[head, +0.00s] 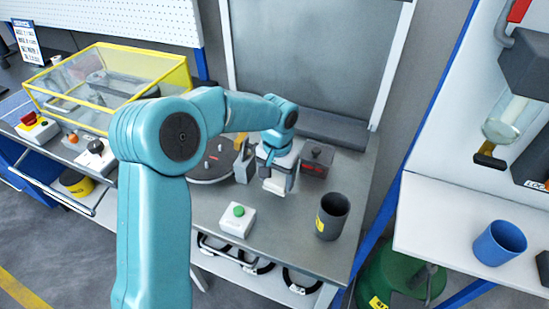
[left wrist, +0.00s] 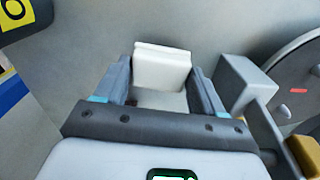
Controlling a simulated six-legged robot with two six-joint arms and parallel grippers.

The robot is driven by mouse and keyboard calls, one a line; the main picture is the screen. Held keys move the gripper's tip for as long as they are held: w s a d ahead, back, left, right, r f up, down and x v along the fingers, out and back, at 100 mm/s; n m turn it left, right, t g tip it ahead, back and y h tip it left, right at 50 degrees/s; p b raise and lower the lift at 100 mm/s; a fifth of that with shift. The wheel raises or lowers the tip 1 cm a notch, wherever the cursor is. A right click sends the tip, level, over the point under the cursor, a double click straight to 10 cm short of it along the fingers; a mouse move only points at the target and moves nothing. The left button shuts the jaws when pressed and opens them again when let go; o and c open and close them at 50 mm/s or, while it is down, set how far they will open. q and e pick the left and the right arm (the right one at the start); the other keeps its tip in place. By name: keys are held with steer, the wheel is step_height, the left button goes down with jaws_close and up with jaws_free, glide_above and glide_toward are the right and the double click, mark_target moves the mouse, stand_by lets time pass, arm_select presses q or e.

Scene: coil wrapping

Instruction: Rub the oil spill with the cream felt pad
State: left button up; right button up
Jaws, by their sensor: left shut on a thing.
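My left gripper (head: 278,178) is over the grey metal table (head: 290,243), pointing down. It also shows in the left wrist view (left wrist: 160,88), with its two grey fingers shut on the cream felt pad (left wrist: 162,68). The pad looks like a pale block between the fingertips. Whether it touches the table I cannot tell. I cannot make out the oil spill in either view; the gripper and arm cover part of the table. My right gripper is not in view.
A dark cup (head: 332,217) with a yellow label stands right of the gripper. A white box with a green button (head: 238,219) is in front to the left. A dark box (head: 317,160) and a round grey plate (head: 212,163) are close behind. A yellow-framed clear case (head: 105,78) stands left.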

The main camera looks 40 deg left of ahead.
arm_select(q)
steer(key=shift+r, duration=0.45)
steer(key=shift+a+r+p, duration=0.1)
steer(key=shift+r+p, duration=0.65)
steer(key=shift+p, duration=0.05)
step_height(320, 180, up, 2)
steer(key=shift+r+p, duration=0.2)
steer(key=shift+p, duration=0.6)
steer(key=shift+r+p, duration=0.3)
steer(key=shift+r, duration=0.1)
